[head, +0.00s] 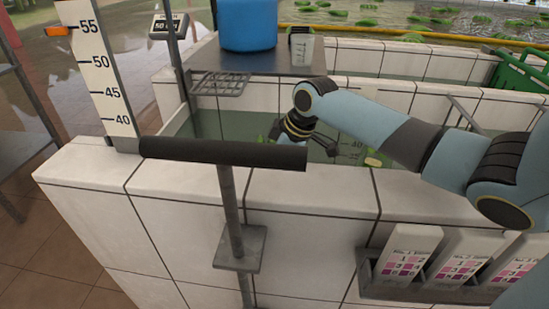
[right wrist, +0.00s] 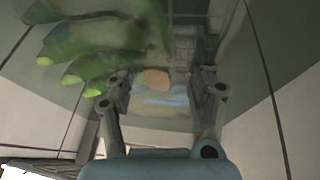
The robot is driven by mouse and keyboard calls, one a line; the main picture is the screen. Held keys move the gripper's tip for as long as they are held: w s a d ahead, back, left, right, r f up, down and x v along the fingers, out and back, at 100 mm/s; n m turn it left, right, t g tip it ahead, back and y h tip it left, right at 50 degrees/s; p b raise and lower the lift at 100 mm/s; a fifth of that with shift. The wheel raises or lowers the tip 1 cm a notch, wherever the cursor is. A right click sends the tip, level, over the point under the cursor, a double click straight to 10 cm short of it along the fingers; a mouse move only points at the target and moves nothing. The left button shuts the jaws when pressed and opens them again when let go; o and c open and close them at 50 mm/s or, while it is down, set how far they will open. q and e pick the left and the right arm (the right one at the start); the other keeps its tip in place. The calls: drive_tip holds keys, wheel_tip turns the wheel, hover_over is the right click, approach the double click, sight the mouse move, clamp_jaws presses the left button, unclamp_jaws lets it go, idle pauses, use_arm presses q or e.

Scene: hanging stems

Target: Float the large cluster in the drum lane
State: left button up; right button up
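A green cluster (right wrist: 85,50) of finger-like pieces with paler tips shows at the upper left of the right wrist view, somewhat blurred. A tan round patch (right wrist: 155,78) lies beyond the gap between my fingers; I cannot tell if it belongs to the cluster. My right gripper (right wrist: 162,85) is open, its fingers apart with nothing clamped. In the head view my right gripper (head: 325,145) is low over the tiled water lane (head: 215,122). Green bits with a pale end (head: 376,160) show beside it. The blue drum (head: 248,24) stands behind this lane. My left gripper is not in view.
A dark horizontal bar on a post (head: 228,153) stands in front of the lane. A height scale (head: 98,70) is at left, and a wire rack (head: 220,84) at the back. Printed cards (head: 405,250) sit in a front holder. A green crate (head: 522,72) is at right.

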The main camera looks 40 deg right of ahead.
drive_tip(key=shift+s, duration=0.1)
drive_tip(key=s+r+p, duration=0.2)
drive_tip(key=r+p, duration=0.7)
drive_tip(key=r, duration=0.5)
drive_tip(key=s+d+r+p, duration=0.1)
drive_tip(key=s+r+p, duration=0.1)
drive_tip(key=r+p, duration=0.7)
wheel_tip(320, 180, up, 5)
drive_tip(key=shift+s+d+r, duration=0.2)
drive_tip(key=shift+s+f, duration=0.1)
idle(0.5)
